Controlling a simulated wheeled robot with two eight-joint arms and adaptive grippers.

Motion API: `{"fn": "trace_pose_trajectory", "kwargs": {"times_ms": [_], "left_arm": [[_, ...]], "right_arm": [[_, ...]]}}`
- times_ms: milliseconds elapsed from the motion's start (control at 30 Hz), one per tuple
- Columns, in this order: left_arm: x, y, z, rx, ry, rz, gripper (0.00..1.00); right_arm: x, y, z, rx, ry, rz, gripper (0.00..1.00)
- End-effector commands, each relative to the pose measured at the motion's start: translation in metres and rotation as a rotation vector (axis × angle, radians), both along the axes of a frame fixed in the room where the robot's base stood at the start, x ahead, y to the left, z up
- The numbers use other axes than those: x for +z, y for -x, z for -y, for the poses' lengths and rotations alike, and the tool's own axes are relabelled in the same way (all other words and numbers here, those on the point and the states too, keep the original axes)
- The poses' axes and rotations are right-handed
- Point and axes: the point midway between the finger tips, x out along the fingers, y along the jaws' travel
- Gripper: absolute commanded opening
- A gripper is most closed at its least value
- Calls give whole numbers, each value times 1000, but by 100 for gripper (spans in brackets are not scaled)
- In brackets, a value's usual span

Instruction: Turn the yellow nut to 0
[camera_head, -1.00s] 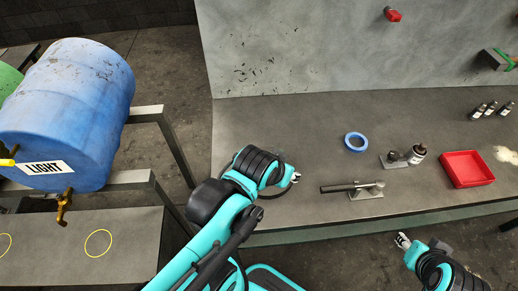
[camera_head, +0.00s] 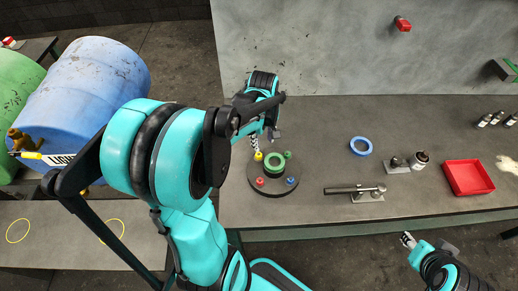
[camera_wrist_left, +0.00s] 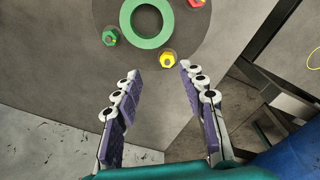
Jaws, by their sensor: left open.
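The yellow nut (camera_head: 258,156) sits at the upper left of a dark round disc (camera_head: 259,190) on the bench. The disc also bears a green ring (camera_head: 274,163), a red nut (camera_head: 260,182), a blue nut (camera_head: 291,181) and a green nut (camera_head: 288,155). My left gripper (camera_head: 255,144) is just beyond the yellow nut in the head view. In the left wrist view my left gripper (camera_wrist_left: 160,72) is open and empty, with the yellow nut (camera_wrist_left: 166,58) ahead between its fingertips, apparently untouched. My right gripper (camera_head: 407,240) hangs off the bench's front edge. Any numbers are unreadable.
On the bench (camera_head: 320,120) stand a blue ring (camera_head: 361,146), a dark-handled tool on a stand (camera_head: 367,196), small bottles and a red tray (camera_head: 468,177). The bench's back middle is clear.

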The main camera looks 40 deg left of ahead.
Motion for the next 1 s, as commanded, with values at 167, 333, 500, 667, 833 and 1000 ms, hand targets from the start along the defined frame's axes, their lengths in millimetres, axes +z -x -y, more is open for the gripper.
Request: {"fn": "trace_pose_trajectory", "kwargs": {"times_ms": [167,333,500,667,833,1000], "left_arm": [[-12,-2,-18,133,25,-52,41],[-31,-1,-20,151,28,-58,41],[-60,-2,-20,148,27,-57,41],[-82,-2,-20,147,27,-57,41],[-91,-2,-19,147,27,-56,41],[-92,-2,-19,146,27,-56,41]], "right_arm": [[5,0,0,0,0,0,40],[-1,0,0,0,0,0,40],[-11,0,0,0,0,0,40],[-18,0,0,0,0,0,40],[-20,0,0,0,0,0,40],[-20,0,0,0,0,0,40]]}}
